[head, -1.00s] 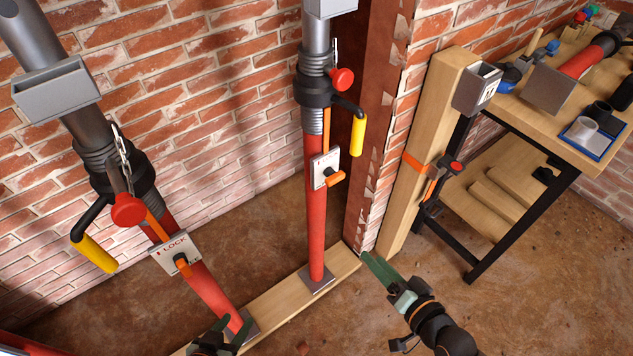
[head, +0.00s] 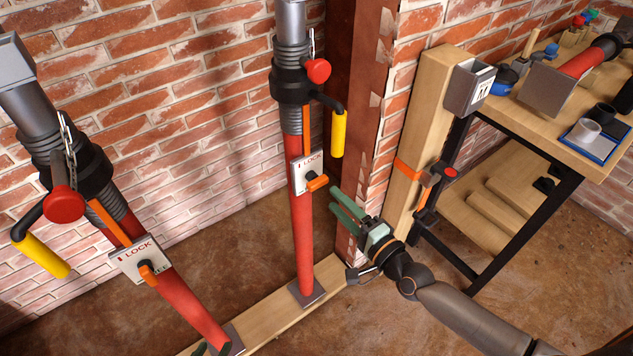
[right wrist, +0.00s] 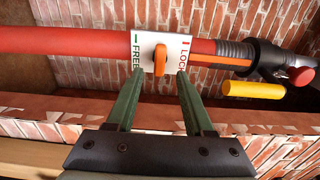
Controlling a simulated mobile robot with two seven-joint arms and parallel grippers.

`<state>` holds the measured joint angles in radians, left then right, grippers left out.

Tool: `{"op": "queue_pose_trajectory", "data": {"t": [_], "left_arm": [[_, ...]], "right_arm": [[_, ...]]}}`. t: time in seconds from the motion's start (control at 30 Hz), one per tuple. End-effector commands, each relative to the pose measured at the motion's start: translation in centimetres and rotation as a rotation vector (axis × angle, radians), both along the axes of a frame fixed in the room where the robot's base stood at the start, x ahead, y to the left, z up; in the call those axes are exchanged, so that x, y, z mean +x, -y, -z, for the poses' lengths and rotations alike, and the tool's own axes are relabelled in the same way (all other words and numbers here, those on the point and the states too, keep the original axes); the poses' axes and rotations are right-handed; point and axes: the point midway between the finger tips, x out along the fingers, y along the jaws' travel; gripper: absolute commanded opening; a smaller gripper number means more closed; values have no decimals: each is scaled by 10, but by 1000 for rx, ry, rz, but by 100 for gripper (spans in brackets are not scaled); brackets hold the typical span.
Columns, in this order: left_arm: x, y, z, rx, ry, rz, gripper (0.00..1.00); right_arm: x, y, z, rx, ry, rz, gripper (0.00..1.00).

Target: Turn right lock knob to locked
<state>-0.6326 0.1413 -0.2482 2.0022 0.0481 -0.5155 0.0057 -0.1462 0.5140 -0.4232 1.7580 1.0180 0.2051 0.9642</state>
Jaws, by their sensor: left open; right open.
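The right lock knob (head: 317,183) is an orange lever on a white plate (head: 301,170) fixed to the right red prop (head: 302,235). In the right wrist view the knob (right wrist: 160,60) sits between a FREE label at left and a LOCK label at right. My right gripper (head: 334,199) is open and empty, just right of the knob. In the wrist view its green fingers (right wrist: 158,76) point at the knob, one tip to each side, with no clear contact. Of my left gripper (head: 212,350) only the fingertips show at the bottom edge, apart and near the left prop's foot.
The left prop (head: 185,300) carries a similar plate with an orange knob (head: 147,273). A yellow handle (head: 338,133) and red ball (head: 318,70) hang above the right knob. A wooden post (head: 425,140) and a workbench (head: 560,110) stand at right.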

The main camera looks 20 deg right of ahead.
Motion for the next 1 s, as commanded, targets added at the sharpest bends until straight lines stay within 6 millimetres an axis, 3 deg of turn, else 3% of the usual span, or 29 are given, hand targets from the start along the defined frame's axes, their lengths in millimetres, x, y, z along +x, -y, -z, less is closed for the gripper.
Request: {"op": "queue_pose_trajectory", "data": {"t": [0.2,0.4,0.83,1.0], "left_arm": [[0,0,3,2,-1,0,50],[-1,0,6,2,-6,1,50],[1,1,5,1,-5,3,50],[1,1,5,1,-5,4,50]], "right_arm": [[42,-15,-1,1,3,0,52],[65,-24,0,-2,2,0,52],[73,-27,0,-2,0,-1,52],[73,-27,0,-2,0,-1,34]]}}
